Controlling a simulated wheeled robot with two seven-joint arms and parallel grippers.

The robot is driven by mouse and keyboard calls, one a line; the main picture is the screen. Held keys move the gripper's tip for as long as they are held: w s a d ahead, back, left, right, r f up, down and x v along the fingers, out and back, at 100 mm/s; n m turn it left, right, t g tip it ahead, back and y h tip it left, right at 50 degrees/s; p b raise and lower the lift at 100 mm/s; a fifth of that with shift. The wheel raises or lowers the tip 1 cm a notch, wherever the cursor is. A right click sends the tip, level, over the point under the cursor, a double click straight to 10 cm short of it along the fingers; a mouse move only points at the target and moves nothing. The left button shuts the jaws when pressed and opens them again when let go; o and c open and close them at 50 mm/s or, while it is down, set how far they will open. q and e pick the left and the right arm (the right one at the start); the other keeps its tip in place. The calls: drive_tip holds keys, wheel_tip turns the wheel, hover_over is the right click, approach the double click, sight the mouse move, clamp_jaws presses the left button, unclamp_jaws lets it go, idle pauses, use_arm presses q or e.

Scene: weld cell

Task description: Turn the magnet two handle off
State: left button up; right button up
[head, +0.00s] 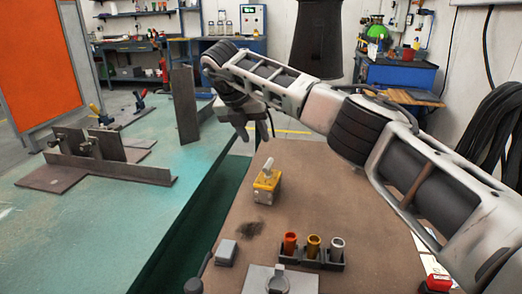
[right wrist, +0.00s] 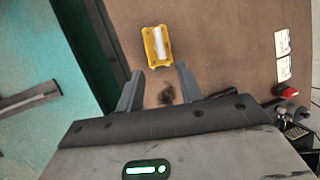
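A yellow magnet (head: 266,188) with a pale handle (head: 268,166) sits on the brown table top. No number can be read on it. The right wrist view shows the yellow body (right wrist: 146,46) from above, with the pale handle (right wrist: 161,43) lying across it. My right gripper (head: 255,133) is above and behind the magnet in the head view. Its fingers (right wrist: 159,88) are apart, with nothing between them, and the magnet lies beyond the fingertips, not touched. My left gripper is not in view.
A black rack (head: 319,264) with red, gold and silver cylinders stands near the front, beside a grey block (head: 227,252) and a grey plate (head: 300,282). The green table (head: 75,225) at left holds upright steel plates (head: 184,105) and clamps.

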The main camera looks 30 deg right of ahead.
drive_tip(key=v, duration=0.6)
idle(0.3)
